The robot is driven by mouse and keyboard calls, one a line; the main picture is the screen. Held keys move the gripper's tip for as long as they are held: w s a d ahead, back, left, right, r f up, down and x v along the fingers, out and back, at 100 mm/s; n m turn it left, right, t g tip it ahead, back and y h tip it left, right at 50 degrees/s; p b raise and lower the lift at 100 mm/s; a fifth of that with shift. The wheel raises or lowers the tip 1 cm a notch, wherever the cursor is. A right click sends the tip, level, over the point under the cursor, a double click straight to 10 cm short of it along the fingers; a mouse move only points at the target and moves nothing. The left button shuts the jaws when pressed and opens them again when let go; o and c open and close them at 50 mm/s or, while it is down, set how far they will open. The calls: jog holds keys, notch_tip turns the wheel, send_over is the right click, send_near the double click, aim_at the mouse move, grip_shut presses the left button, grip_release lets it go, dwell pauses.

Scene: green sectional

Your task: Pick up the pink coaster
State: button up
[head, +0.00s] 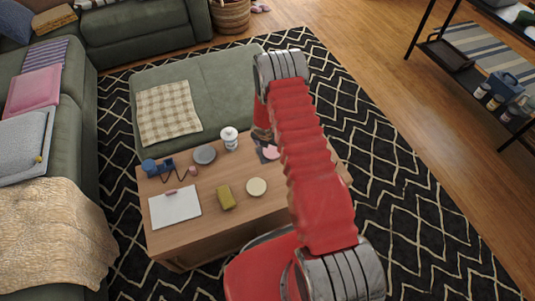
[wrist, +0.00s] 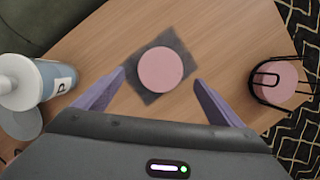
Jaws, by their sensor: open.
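The pink coaster (wrist: 160,69) is a flat round disc in the wrist view. It lies on a dark grey square (wrist: 182,51) on the wooden table. In the head view the coaster (head: 272,153) shows beside my arm, partly hidden by it. My gripper (wrist: 160,82) is open, with its purple fingers apart on the left and right of the coaster. The coaster appears between and just beyond the fingertips. Nothing is held. In the head view my gripper is mostly hidden behind my red arm.
A white and blue-grey canister (wrist: 50,78) stands left of my gripper. A pink item in a black wire holder (wrist: 282,80) stands at right. A cream disc (head: 256,187), a yellow-green block (head: 226,198), a clipboard (head: 175,207) and a grey disc (head: 205,155) lie elsewhere on the table.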

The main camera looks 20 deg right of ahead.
aim_at(272, 151)
jog(key=shift+f, duration=0.1)
jog(key=shift+x, duration=2.55)
jog(key=shift+s, duration=0.1)
jog(key=c, duration=1.2)
